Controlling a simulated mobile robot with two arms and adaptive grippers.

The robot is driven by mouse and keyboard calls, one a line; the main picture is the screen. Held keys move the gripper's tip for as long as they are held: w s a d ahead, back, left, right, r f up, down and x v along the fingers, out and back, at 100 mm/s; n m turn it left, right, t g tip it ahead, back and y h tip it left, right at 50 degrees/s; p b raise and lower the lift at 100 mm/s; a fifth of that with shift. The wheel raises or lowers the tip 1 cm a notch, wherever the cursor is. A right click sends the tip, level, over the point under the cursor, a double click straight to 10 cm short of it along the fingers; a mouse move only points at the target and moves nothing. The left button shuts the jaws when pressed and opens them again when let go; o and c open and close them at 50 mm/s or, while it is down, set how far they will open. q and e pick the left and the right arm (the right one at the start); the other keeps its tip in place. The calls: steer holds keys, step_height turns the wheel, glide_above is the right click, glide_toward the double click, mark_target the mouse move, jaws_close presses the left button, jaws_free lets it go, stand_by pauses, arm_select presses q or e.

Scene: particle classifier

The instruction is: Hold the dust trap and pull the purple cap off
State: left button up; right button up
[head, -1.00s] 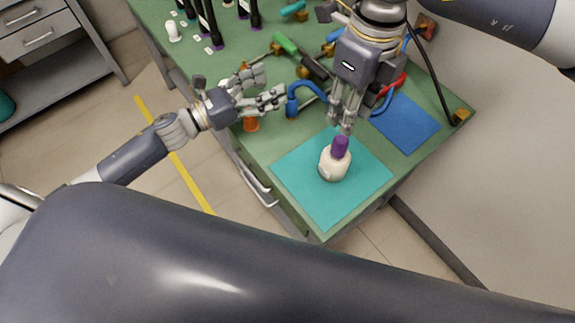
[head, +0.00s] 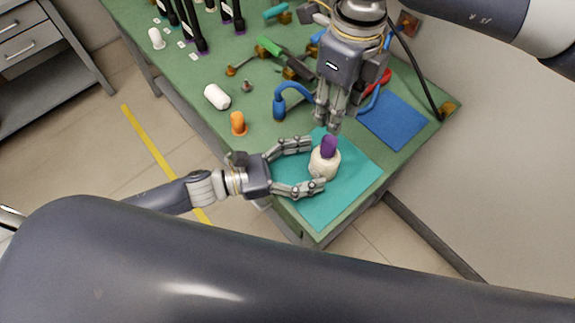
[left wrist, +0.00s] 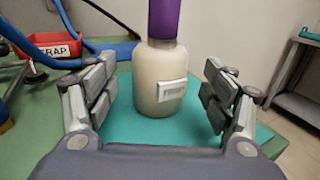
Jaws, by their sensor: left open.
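The dust trap, a cream bottle (head: 322,165), stands upright on a teal mat (head: 354,172). Its purple cap (head: 329,146) is on top. In the left wrist view the bottle (left wrist: 158,70) has a small white label facing me, and the cap (left wrist: 164,18) runs out of the top of the picture. My left gripper (head: 314,166) is open, with its fingers either side of the bottle; the left wrist view shows gaps on both sides. My right gripper (head: 328,127) points down just above the cap; its finger opening is unclear.
An orange-based piece (head: 238,124) and a white cylinder (head: 217,97) stand or lie to the left. A blue hose (head: 280,100) and a blue mat (head: 393,120) lie behind. A red tray (left wrist: 50,49) shows in the left wrist view. The green table's front edge is near.

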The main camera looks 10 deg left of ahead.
mark_target(326, 161)
arm_select(q)
steer(key=shift+x, duration=2.1)
steer(key=c, duration=1.7)
